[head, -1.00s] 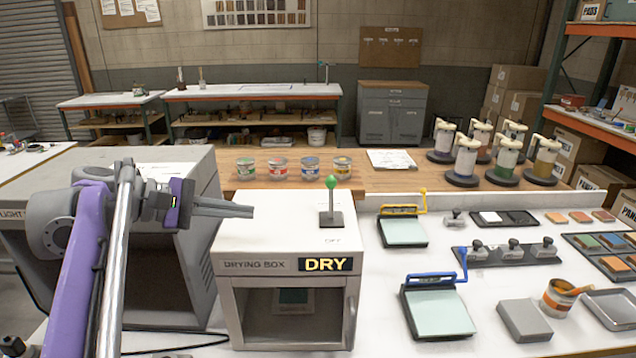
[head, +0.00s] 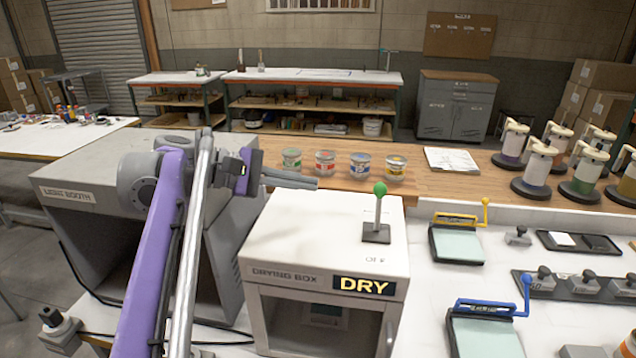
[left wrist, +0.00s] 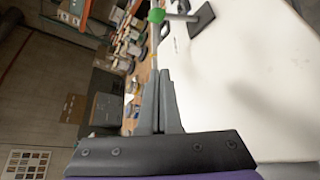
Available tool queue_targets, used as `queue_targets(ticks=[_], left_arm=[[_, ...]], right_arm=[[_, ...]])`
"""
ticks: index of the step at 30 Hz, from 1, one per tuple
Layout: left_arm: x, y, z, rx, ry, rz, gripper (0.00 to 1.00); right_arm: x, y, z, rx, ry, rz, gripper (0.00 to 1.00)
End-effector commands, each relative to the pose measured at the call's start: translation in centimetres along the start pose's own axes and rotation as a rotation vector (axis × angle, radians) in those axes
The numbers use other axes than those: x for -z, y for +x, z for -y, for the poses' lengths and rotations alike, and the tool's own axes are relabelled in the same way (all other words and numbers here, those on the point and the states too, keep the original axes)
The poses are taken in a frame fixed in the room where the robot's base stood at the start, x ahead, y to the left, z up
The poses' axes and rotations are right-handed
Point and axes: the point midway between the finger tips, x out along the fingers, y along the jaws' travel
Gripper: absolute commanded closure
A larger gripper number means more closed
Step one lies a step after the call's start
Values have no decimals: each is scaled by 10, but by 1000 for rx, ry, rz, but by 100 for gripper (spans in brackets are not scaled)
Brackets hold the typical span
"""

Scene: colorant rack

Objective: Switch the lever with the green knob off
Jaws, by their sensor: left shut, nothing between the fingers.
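The lever with the green knob (head: 379,189) stands upright on a dark base plate (head: 376,234) on top of the white drying box (head: 325,250). The box front carries a lit DRY sign (head: 364,287). My left gripper (head: 316,183) is shut and empty. In the head view it is left of the lever, over the rear of the box top, and apart from the knob. In the left wrist view the shut fingers (left wrist: 158,75) point toward the green knob (left wrist: 156,15) and the lever's base at the top of the picture. My right gripper is not in view.
The grey light booth (head: 90,200) stands left of the drying box. Several small paint cans (head: 325,163) sit on the wooden counter behind. To the right are a yellow-handled screen (head: 457,244), a blue-handled one (head: 485,330) and several dispensers (head: 537,165).

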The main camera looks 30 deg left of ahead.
Motion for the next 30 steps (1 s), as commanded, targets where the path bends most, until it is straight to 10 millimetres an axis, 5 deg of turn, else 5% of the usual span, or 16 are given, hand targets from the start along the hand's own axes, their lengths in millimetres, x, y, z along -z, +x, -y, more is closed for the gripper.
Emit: queue_targets(ticks=[12,19,30], left_arm=[[-4,86,0,2,2,4,100],[-34,90,0,1,2,1,100],[-39,91,0,0,1,0,100]], right_arm=[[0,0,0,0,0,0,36],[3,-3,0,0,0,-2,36],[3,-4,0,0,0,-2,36]])
